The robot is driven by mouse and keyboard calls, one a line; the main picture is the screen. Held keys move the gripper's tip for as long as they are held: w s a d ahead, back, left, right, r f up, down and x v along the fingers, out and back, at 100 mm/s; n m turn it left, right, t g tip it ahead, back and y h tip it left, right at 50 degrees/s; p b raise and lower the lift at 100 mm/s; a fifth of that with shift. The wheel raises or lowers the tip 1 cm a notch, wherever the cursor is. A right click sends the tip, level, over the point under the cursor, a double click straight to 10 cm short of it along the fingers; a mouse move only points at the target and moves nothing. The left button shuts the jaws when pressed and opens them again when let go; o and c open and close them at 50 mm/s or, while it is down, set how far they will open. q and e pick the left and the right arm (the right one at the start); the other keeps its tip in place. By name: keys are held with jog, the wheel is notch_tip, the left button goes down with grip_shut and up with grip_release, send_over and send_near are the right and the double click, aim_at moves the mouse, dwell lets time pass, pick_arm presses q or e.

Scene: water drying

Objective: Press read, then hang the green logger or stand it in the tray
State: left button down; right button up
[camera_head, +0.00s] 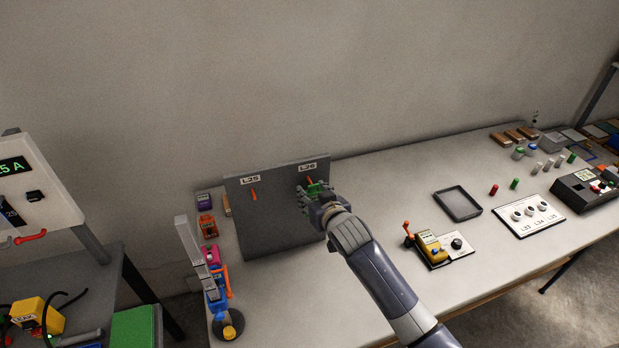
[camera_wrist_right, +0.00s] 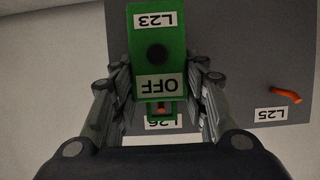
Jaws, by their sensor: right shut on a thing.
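My right gripper (camera_head: 316,197) is shut on the green logger (camera_head: 315,188) in front of the grey board (camera_head: 275,235). In the right wrist view the green logger (camera_wrist_right: 158,25) appears upside down, with a label L23, a round black button and a display reading OFF. Orange shows in the opening at its hanger end, close to the L26 label; I cannot tell whether the peg is through it. The other orange peg (camera_head: 253,194), under L25, is bare. The dark tray (camera_head: 458,204) lies empty on the table. My left gripper is out of view.
Purple and orange devices (camera_head: 207,227) lie left of the board, with a colourful upright gadget (camera_head: 216,290) in front. A yellow device with an orange lever (camera_head: 431,247) stands right of my arm. Several small cylinders and a white holder plate (camera_head: 528,214) are farther right.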

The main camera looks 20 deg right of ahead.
jog(key=shift+s+d+r+p, duration=0.1)
jog(key=shift+s+p, duration=0.6)
jog(key=shift+s, duration=0.7)
jog(key=shift+s+d+p, duration=0.1)
jog(key=shift+s+p, duration=0.6)
jog(key=shift+s, duration=0.7)
jog(key=shift+w+a, duration=0.1)
notch_tip(320, 180, up, 10)
jog(key=b, duration=0.6)
jog(key=w+a+r+b+v, duration=0.1)
jog(key=b+v, duration=0.4)
jog(key=v, duration=0.6)
jog(key=shift+s+a+r, duration=0.15)
jog(key=shift+a+r, duration=0.05)
jog(key=shift+r, duration=0.45)
